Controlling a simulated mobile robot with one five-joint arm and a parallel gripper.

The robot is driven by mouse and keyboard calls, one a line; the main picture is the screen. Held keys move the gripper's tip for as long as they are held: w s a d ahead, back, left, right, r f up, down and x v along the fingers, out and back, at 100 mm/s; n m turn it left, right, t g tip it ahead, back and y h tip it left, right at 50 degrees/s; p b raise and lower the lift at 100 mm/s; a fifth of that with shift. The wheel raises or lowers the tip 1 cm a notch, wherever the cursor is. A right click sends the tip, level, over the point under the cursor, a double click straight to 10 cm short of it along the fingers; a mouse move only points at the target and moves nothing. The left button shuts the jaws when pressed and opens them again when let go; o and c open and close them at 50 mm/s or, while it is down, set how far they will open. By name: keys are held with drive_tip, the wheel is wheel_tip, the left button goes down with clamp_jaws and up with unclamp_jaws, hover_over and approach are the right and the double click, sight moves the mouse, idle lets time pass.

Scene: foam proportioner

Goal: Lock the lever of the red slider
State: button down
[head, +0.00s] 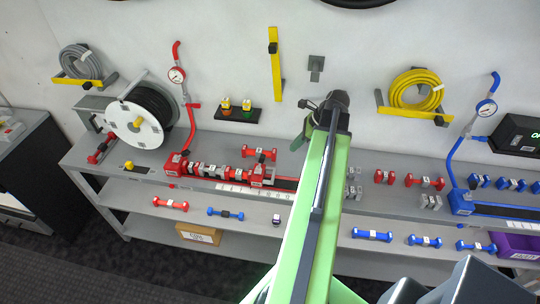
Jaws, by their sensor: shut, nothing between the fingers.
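The red proportioner unit (175,166) sits on the grey bench left of centre, with a red pipe and a round gauge (177,75) above it. Red and grey blocks line its rail, and a red slider block (257,178) stands toward the right of the row, before a dark open stretch of rail. I cannot make out its lever or how it is set. My arm reaches up from the bottom centre. My gripper (302,136) is shut and empty at its far end, above and to the right of the slider and apart from it. My arm hides part of the bench.
A blue unit (462,202) with its own gauge stands at the right. A loose red dumbbell-shaped part (259,154) lies behind the red rail. A hose reel (135,124) is at the left. Red and blue parts lie on the lower shelf (255,203). A yellow bar (275,65) hangs on the wall.

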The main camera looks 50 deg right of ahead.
sight(261, 163)
drive_tip(key=w+a+f+b, duration=0.4)
drive_tip(key=w+f+b, duration=0.3)
drive_tip(key=shift+w+a+f+b, duration=0.2)
drive_tip(key=shift+a+f+b, duration=0.15)
drive_tip(key=shift+f, duration=0.05)
